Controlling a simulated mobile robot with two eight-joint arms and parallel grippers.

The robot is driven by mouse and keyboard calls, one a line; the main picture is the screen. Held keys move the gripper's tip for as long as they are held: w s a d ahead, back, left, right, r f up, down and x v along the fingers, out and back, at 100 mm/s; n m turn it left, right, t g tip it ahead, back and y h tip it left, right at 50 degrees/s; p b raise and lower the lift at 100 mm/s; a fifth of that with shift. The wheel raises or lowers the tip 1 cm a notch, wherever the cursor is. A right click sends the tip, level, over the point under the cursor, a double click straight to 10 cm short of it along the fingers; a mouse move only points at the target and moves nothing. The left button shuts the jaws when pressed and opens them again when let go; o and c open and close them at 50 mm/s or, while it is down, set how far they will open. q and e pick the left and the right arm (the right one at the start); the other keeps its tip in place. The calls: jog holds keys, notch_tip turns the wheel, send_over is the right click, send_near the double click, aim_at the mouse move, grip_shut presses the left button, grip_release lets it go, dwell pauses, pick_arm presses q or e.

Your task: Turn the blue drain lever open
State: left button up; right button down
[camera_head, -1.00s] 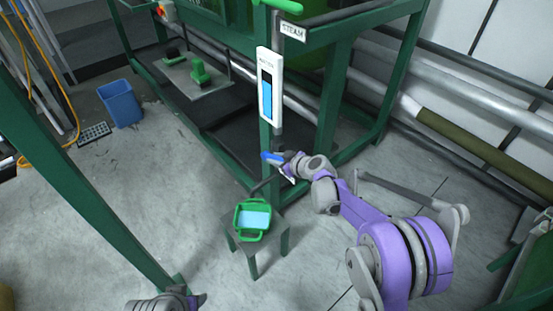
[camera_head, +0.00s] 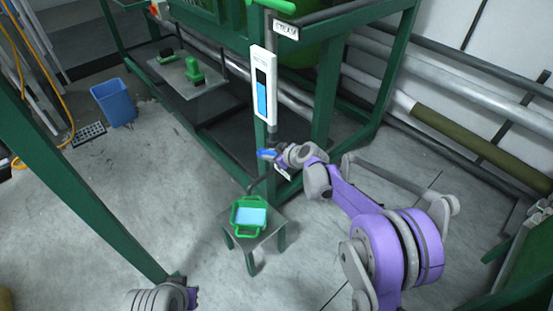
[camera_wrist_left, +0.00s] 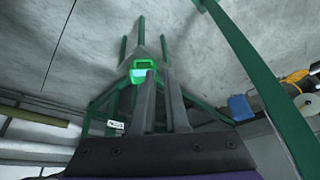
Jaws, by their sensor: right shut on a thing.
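The blue drain lever (camera_head: 267,154) is on the pipe below the gauge, just above the green tray, in the head view. My right gripper (camera_head: 277,156) reaches it from the right and is shut on it; the fingers are small and partly cover the lever's right end. My left gripper (camera_wrist_left: 157,85) shows in the left wrist view with both dark fingers close together and nothing visible between them. Whether it is shut is hard to tell. In the head view only part of my left wrist shows at the bottom edge.
A green tray (camera_head: 235,217) with light-blue liquid sits on a small stand (camera_head: 270,238) under the drain spout. A white gauge (camera_head: 264,88) with a blue column hangs above the lever. A green frame post (camera_head: 80,190) crosses the left side. A blue bin (camera_head: 114,103) stands on open floor.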

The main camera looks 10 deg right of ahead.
pick_arm(q)
jog(key=w+d+m, duration=0.1)
jog(key=w+m, duration=0.1)
jog(key=w+d+m, duration=0.1)
jog(key=w+m, duration=0.1)
jog(key=w, duration=0.1)
jog(key=w+m+y, duration=0.1)
jog(key=w, duration=0.2)
jog(key=shift+w+d+m, duration=0.25)
jog(key=shift+d+m, duration=0.15)
grip_shut()
jog(key=w+d+f+m+t+y, duration=0.2)
jog(key=w+d+f+m, duration=0.4)
jog(key=w+d+m, duration=0.4)
jog(key=w+d+f+m+t+y, duration=0.1)
jog(key=w+d+f+m, duration=0.5)
jog(key=w+d, duration=0.4)
jog(key=w+d+r+m+t+y, duration=0.1)
jog(key=d+r+t+y, duration=0.15)
jog(key=d+y, duration=0.3)
jog(key=w+d+r+m+t+y, duration=0.1)
jog(key=d+m+t+y, duration=0.1)
jog(key=d+t+y, duration=0.3)
jog(key=w+a+r+g, duration=0.1)
jog(key=w+a+r, duration=0.4)
jog(key=w+a, duration=0.2)
jog(key=shift+w+a+h, duration=0.15)
jog(key=shift+w+h, duration=0.2)
jog(key=shift+w, duration=0.35)
